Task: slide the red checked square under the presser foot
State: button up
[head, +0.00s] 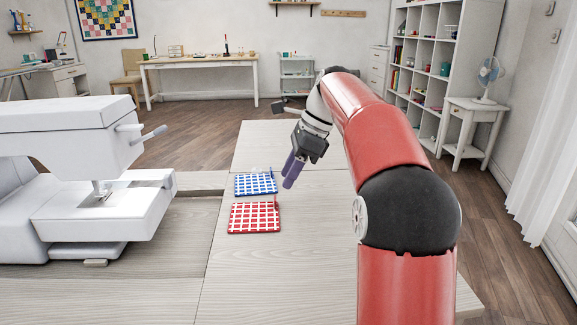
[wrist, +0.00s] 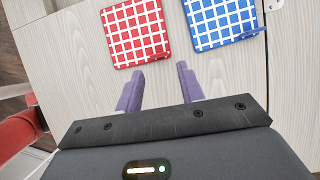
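The red checked square (head: 254,218) lies flat on the pale cabinet top, to the right of the sewing machine (head: 72,170). It also shows in the wrist view (wrist: 136,34), beyond my fingertips. The presser foot (head: 101,190) is above the machine's white bed; its gap is too small to make out. My gripper (head: 292,170) is above the cabinet top, right of the squares. In the wrist view its two purple fingers (wrist: 161,85) are apart with nothing between them, pointing toward the gap between the two squares.
A blue checked square (head: 256,184) lies just behind the red one; it also shows in the wrist view (wrist: 224,20). Each square has a small raised tab at an edge. The machine bed (head: 140,205) rises above the wooden surface to the left. The cabinet top (head: 300,270) is clear in front.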

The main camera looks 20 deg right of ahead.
jog(key=shift+x, duration=1.75)
jog(key=shift+b+x, duration=0.8)
jog(key=shift+x, duration=0.25)
jog(key=shift+s, duration=0.1)
jog(key=c, duration=0.7)
jog(key=shift+r+p, duration=0.9)
jog(key=shift+r, duration=1.6)
